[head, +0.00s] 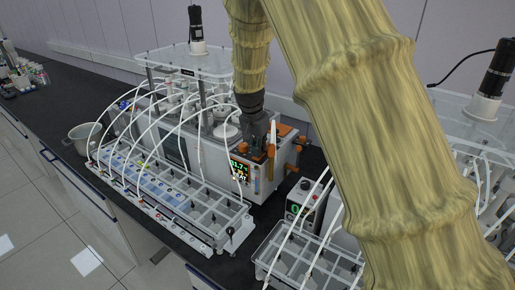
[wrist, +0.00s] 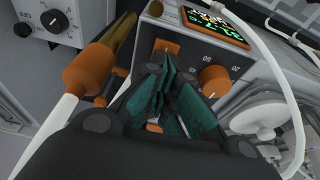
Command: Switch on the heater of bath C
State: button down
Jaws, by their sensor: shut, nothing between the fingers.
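A water bath (head: 283,172) with a white front stands in the middle of the head view. I cannot read a letter on it. Its lit display (head: 240,171) shows red and green digits, and the display (wrist: 218,25) is also at the top of the wrist view. The panel in the wrist view has an orange rocker switch (wrist: 166,46) and an orange dial knob (wrist: 213,80). My gripper (wrist: 170,72) is shut and empty, its teal fingertips close to the panel just below the switch in the picture. I cannot tell whether they touch. In the head view my gripper (head: 257,150) partly hides the panel.
An orange-capped valve (wrist: 88,70) sits close left of my gripper in the wrist view. A rack with tubes (head: 170,195) stands before the bath. Another control unit (head: 301,200) and a second rack (head: 310,262) are to the right. White tubes arch over both racks.

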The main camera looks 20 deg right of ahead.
jog(key=shift+d, duration=0.15)
jog(key=shift+r, duration=0.15)
jog(key=p+v, duration=0.3)
jog(key=shift+w+d+r, duration=0.1)
jog(key=shift+w+r, duration=0.05)
jog(key=shift+r, duration=0.3)
jog(key=s+a+b+v, duration=0.1)
jog(key=b+v, duration=0.3)
jog(key=v, duration=0.5)
jog(key=shift+s+a, duration=0.15)
jog(key=shift+a, duration=0.35)
